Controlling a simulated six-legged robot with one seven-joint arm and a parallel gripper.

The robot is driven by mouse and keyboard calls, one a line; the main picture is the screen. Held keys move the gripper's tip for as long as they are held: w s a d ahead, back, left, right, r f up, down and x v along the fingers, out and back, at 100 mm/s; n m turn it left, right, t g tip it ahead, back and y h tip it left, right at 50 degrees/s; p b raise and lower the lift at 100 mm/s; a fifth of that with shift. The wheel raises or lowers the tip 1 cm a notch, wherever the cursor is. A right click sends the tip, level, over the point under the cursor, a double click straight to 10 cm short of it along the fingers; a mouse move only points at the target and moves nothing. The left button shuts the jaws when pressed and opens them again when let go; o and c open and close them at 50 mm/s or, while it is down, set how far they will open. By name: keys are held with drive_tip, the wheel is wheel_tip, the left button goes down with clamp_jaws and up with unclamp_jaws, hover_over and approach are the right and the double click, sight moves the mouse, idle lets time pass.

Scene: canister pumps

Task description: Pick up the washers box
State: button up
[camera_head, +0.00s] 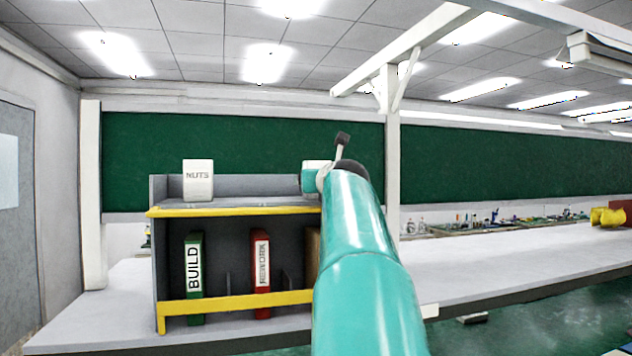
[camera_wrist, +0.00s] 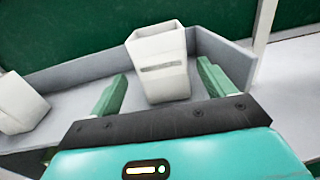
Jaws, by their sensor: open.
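A white open-topped box (camera_wrist: 160,72) stands upright on the shelf top in the wrist view, with a small grey label too blurred to read; by its place it appears to be the washers box. My gripper (camera_wrist: 163,82) is open, with one green finger to the left of this box and one to the right. Gaps show between the fingers and the box, and it is not held. In the head view my teal arm covers most of that spot, and only a pale patch shows beside its end.
A white box marked NUTS (camera_head: 198,180) stands left on the shelf top; it also shows in the wrist view (camera_wrist: 18,104). The grey shelf unit (camera_head: 160,240) has yellow edges and a low back wall. A green BUILD binder (camera_head: 194,280) and red binder (camera_head: 261,272) stand below.

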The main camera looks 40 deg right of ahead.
drive_tip(key=shift+x, duration=2.75)
drive_tip(key=shift+s+d, duration=0.15)
drive_tip(key=c, duration=1.2)
drive_tip(key=shift+c, duration=0.2)
drive_tip(key=shift+r, duration=0.15)
